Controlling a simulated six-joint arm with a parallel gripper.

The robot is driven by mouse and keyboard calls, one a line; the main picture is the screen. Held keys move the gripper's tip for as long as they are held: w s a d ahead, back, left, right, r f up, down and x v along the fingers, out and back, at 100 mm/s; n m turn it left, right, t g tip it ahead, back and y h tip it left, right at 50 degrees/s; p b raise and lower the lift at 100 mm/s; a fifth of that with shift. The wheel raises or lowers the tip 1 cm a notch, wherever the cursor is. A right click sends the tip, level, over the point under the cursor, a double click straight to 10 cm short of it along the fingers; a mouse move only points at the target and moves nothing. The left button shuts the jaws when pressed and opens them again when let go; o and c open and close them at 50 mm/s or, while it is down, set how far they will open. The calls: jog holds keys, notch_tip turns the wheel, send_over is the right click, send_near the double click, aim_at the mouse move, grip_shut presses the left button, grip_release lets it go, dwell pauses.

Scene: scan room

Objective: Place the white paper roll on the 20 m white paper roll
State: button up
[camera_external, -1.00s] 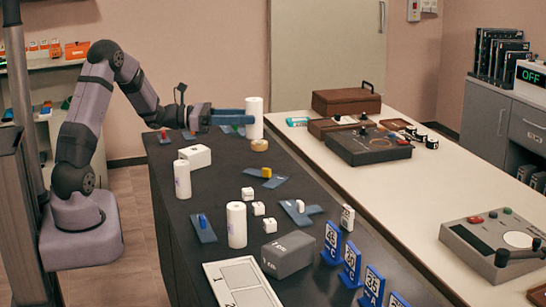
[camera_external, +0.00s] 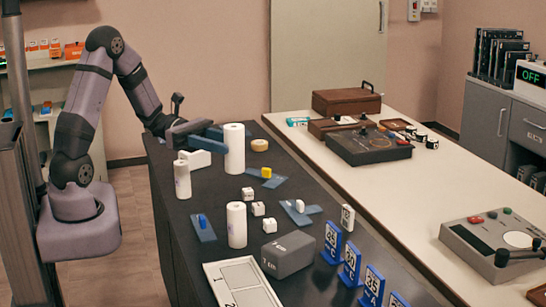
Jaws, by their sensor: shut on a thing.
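My gripper (camera_external: 218,134) is shut on a white paper roll (camera_external: 235,150), which stands upright in the blue fingers. I cannot tell how far its lower end is above the dark table. A second white paper roll (camera_external: 182,181) stands upright to the left and nearer the camera, with faint marks on its side. A third white paper roll (camera_external: 237,226) stands upright nearer the front. I cannot read which of these rolls is marked 20 m. My gripper is behind both standing rolls and apart from them.
A white block (camera_external: 199,158) lies just below my gripper. Blue plates, small white cubes, a grey box (camera_external: 288,256) and several blue number stands (camera_external: 351,264) occupy the dark table (camera_external: 178,228). A white numbered tray (camera_external: 243,287) is in front.

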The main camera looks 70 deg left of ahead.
notch_tip(320, 180, down, 9)
jog(key=shift+f, duration=0.15)
dwell(0.7)
jog(key=shift+f, duration=0.1)
jog(key=shift+f, duration=0.15)
jog(key=o, duration=1.1)
jog(key=b+v, duration=0.1)
jog(key=v, duration=0.3)
jog(key=b+v, duration=0.1)
jog(key=v, duration=0.7)
jog(key=shift+r+b, duration=0.25)
jog(key=shift+b, duration=0.15)
